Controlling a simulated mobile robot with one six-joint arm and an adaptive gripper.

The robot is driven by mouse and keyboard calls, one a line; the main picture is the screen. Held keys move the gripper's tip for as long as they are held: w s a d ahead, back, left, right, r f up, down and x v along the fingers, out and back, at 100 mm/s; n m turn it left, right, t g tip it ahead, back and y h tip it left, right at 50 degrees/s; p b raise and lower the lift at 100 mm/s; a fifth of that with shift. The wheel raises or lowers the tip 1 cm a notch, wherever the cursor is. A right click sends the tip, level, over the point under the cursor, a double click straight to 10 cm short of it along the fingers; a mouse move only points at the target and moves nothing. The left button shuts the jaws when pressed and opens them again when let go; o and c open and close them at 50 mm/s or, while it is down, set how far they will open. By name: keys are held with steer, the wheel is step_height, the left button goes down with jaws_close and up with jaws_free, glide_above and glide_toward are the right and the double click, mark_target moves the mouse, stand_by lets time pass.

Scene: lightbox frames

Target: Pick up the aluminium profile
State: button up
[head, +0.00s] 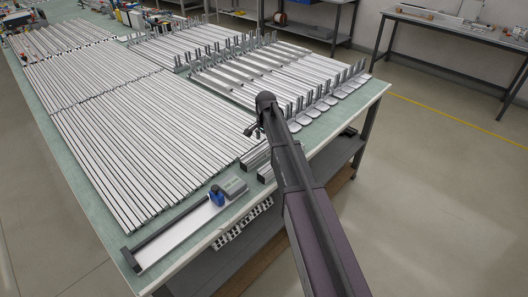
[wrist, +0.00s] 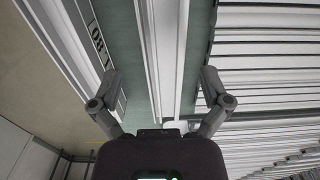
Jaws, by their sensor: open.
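A long silvery aluminium profile (wrist: 163,55) with lengthwise grooves lies on a green surface in the wrist view, running up the picture from my gripper. My gripper (wrist: 160,78) is open and empty, with one finger on each side of this profile. I cannot tell how high the fingers are above it. In the head view my gripper (head: 254,128) is over the table's near right part, partly hidden by my arm. Short profile ends (head: 256,157) show at the table's front, partly behind my arm, and many long profiles (head: 130,120) lie in rows.
The green-topped table (head: 205,188) has a lower shelf. A blue-and-grey tool (head: 217,196) and a long white-and-dark piece (head: 175,233) lie near its front edge. Upright brackets (head: 300,104) stand at the right. More profiles (wrist: 265,60) lie close to the right finger. Floor is clear to the right.

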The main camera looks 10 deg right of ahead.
mark_target(265, 146)
steer(key=shift+f, duration=0.1)
steer(key=shift+w+f+b, duration=0.15)
steer(key=shift+f+b, duration=2.4)
steer(key=shift+b, duration=0.05)
steer(key=shift+c, duration=0.2)
jaws_close()
